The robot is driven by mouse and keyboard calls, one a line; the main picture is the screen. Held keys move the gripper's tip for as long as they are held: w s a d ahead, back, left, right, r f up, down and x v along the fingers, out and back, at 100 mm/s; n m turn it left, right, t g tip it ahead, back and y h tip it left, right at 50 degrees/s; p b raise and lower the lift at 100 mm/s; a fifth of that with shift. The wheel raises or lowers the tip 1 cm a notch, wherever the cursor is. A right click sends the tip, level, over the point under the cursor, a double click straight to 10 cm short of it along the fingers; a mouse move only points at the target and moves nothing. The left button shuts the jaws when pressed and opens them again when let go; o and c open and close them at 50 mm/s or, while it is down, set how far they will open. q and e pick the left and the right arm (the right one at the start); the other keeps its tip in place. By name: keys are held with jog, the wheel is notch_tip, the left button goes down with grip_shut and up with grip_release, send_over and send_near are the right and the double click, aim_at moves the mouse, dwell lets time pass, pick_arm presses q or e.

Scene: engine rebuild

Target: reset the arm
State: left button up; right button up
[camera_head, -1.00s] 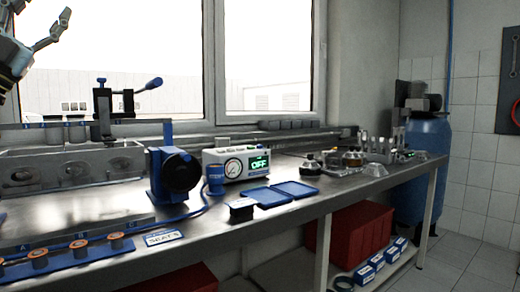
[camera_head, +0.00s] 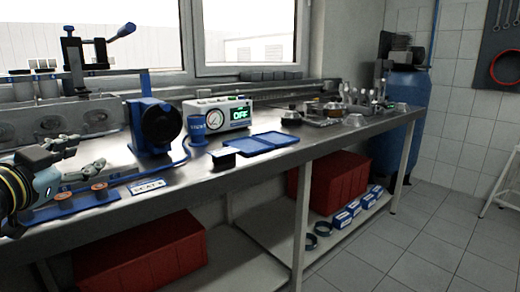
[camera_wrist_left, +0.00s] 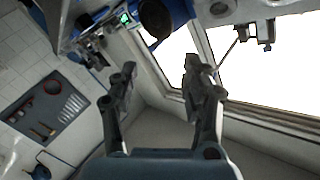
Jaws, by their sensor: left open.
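My left gripper (camera_head: 88,154) comes in at the lower left of the head view, by the workbench's front edge. Its fingers are apart and nothing is between them. In the left wrist view its two dark fingers (camera_wrist_left: 160,72) stand apart with an empty gap, the wall and window behind. My left arm hides part of a blue tray (camera_head: 72,204) that carries several copper-coloured rings. My right gripper is in neither view.
Red bins (camera_head: 338,182) stand below.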

pick_arm(q)
jog(key=s+d+f+n+g+y, duration=0.25)
jog(key=s+f+g, duration=0.45)
jog(key=s+f, duration=0.7)
jog(key=s+d+f+n+g, duration=0.1)
jog(key=s+f+n+g, duration=0.2)
jog(key=s, duration=0.6)
jog(key=s+d+f+g, duration=0.2)
jog(key=s+f+g, duration=0.15)
jog(key=s, duration=0.65)
notch_tip(320, 180, down, 31)
jog(key=s+a+g+b, duration=0.2)
jog(key=s+a+b, duration=0.1)
jog(key=b, duration=0.1)
jog(key=s+f+g+b, duration=0.1)
jog(key=s+f+b, duration=0.2)
jog(key=s+f, duration=1.5)
jog(key=shift+s+a+n+h+b, duration=0.35)
jog(key=shift+s+a+n, duration=0.1)
jog(key=shift+s, duration=0.1)
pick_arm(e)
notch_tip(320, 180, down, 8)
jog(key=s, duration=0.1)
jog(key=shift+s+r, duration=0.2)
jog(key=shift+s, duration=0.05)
